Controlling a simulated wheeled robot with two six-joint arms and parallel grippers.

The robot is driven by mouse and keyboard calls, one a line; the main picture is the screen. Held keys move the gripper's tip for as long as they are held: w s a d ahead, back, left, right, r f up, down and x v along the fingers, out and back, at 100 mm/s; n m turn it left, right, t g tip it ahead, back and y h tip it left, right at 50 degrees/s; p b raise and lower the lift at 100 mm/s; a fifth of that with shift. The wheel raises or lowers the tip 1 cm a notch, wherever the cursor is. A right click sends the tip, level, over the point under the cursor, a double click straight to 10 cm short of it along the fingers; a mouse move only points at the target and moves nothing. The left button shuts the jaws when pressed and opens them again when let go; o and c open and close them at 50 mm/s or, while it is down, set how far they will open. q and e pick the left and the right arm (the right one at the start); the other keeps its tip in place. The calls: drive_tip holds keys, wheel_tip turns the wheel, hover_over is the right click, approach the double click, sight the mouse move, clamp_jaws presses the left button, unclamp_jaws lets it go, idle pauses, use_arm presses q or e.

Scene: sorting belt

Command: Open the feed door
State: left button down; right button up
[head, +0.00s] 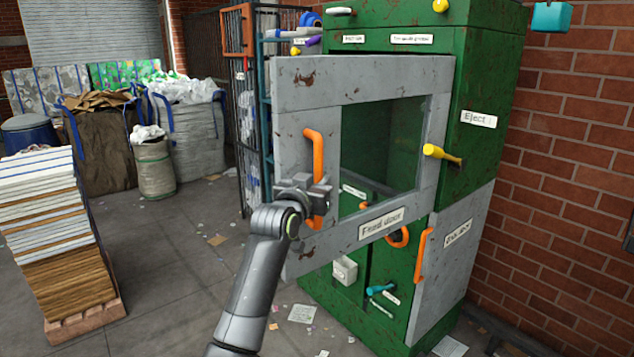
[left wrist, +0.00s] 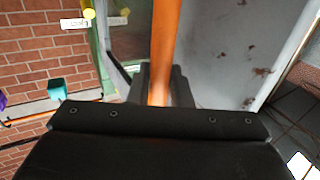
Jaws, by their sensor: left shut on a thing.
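The feed door (head: 350,77) is a grey, rust-marked frame with a window, labelled "Feed door", on the green machine (head: 485,80). It stands swung out from the machine's front, its handle side toward the left. Its upright orange handle (head: 316,150) is on the left side of the frame. My left gripper (head: 314,198) is shut on the lower part of this handle. In the left wrist view the orange handle (left wrist: 163,50) runs up from between the fingers (left wrist: 160,88). My right gripper is in neither view.
A brick wall (head: 570,150) stands close on the right. A grey lower door (head: 455,255) with an orange handle is below. A yellow lever (head: 443,154) sticks out at the right. Stacked boards (head: 50,230) and filled bags (head: 190,130) stand left; the floor between is mostly open.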

use_arm(q)
drive_tip(key=shift+r, duration=0.2)
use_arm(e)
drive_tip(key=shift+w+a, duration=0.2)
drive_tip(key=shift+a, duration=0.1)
